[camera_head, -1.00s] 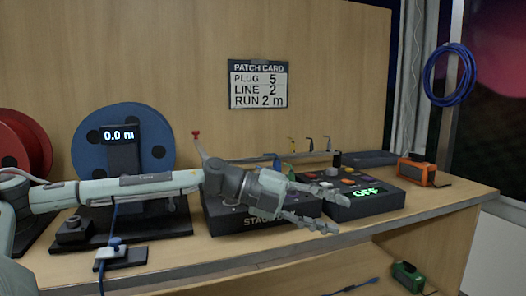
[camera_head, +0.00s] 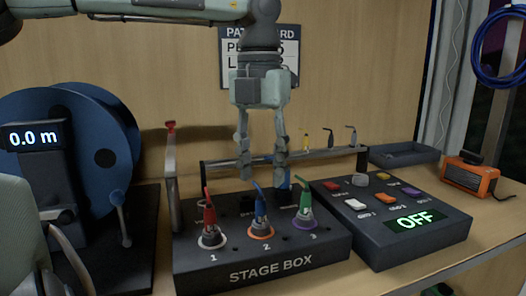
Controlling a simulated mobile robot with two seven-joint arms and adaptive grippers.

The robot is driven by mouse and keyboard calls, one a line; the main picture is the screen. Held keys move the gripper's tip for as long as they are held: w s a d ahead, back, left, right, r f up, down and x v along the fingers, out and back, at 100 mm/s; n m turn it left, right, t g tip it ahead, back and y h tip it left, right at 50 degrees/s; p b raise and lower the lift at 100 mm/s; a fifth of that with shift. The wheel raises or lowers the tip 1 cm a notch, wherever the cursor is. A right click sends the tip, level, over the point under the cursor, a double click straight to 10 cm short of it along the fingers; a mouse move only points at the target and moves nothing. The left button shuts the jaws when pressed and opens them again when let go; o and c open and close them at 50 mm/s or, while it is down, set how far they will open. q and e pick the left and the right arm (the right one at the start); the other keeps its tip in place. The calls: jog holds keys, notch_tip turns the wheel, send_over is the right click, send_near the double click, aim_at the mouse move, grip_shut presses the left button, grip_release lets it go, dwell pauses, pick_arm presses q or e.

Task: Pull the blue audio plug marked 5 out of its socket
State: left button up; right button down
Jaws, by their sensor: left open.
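The stage box (camera_head: 265,272) sits on the bench with numbered sockets 1, 2 and 3 along its front. A blue plug (camera_head: 260,206) stands upright in the orange-ringed front socket 2. Another blue part (camera_head: 283,177) shows behind one fingertip at the back row, mostly hidden. I cannot read a 5 on either. A red plug (camera_head: 209,212) is in socket 1 and a green plug (camera_head: 305,205) in socket 3. My left gripper (camera_head: 262,180) points down over the box's back row, open, with nothing seen held between its fingers. My right gripper is not in view.
A control box (camera_head: 450,235) reading OFF stands right of the stage box. A blue reel (camera_head: 100,120) is at left. The patch card (camera_head: 288,50) is partly covered by my arm.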

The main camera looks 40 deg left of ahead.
aim_at(260, 193)
pick_arm(q)
jog(key=shift+w+a, duration=0.1)
jog(key=shift+a, duration=0.15)
jog(key=shift+a+f, duration=0.1)
notch_tip(260, 193, down, 7)
jog(key=shift+f, duration=0.15)
jog(key=shift+c, duration=0.5)
grip_shut()
jog(key=c, duration=0.5)
grip_release()
jog(key=shift+c, duration=0.2)
grip_shut()
